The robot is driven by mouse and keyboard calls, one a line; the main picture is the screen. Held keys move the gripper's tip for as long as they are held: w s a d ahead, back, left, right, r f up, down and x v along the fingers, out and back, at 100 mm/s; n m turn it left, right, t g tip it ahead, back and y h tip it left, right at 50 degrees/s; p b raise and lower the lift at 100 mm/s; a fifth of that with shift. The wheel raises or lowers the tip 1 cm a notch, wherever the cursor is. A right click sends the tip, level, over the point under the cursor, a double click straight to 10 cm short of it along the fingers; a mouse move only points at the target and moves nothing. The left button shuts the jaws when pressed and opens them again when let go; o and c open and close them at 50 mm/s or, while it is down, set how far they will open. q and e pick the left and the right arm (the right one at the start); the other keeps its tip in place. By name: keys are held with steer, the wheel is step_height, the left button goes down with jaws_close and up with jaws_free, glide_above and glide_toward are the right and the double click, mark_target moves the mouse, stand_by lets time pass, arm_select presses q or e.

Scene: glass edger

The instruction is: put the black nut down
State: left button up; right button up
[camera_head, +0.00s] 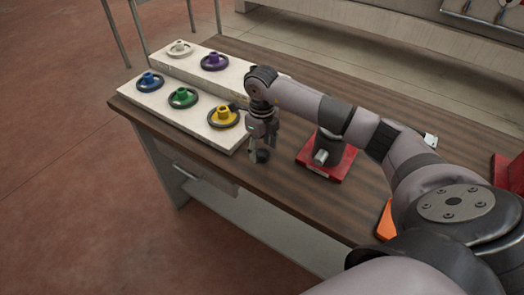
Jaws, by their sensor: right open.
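A small dark thing that looks like the black nut (262,156) is just below my right gripper (263,147), at the near right end of the pale stepped rack. My right gripper points down at the wooden table and its fingers are open. The fingers partly hide the nut, and I cannot tell whether they touch it or whether it rests fully on the table. My left gripper is not in view.
A red-based fixture (322,174) stands right of the gripper. An orange piece (385,222) lies near the front edge.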

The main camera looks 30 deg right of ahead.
mark_target(262, 152)
step_height(262, 152, up, 11)
steer(key=b, duration=0.2)
steer(key=shift+f+b, duration=0.2)
steer(key=shift+b, duration=0.1)
